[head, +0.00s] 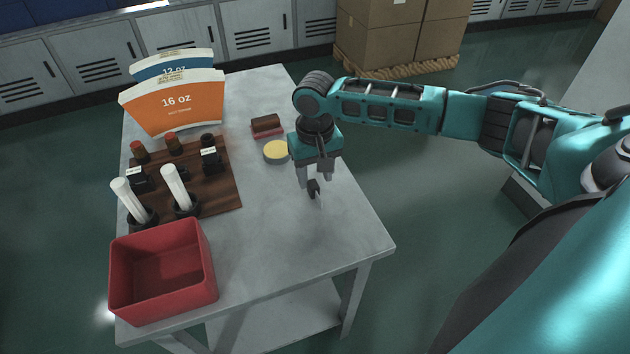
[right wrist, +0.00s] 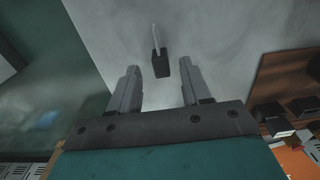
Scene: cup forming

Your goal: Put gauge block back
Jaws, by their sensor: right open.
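My right gripper (head: 315,181) points down over the bare right part of the grey table, open and empty. A small black piece with a thin pale strip (head: 314,188) is just beyond its fingertips. In the right wrist view this black piece (right wrist: 159,63) shows ahead of the gap between the open fingers (right wrist: 158,88), apart from both. Two black blocks with white labels, the left one (head: 138,180) and the right one (head: 210,159), stand on the brown wooden board (head: 222,190). I cannot tell which of these is the gauge block. My left gripper is out of view.
The board also holds white rolls (head: 175,184) in black holders and red-brown-topped pieces. A red bin (head: 160,297) stands at the table's front left. A yellow-topped disc (head: 277,151) and a brown-and-red block (head: 266,126) lie left of my gripper. Paper cup blanks (head: 175,105) stand behind.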

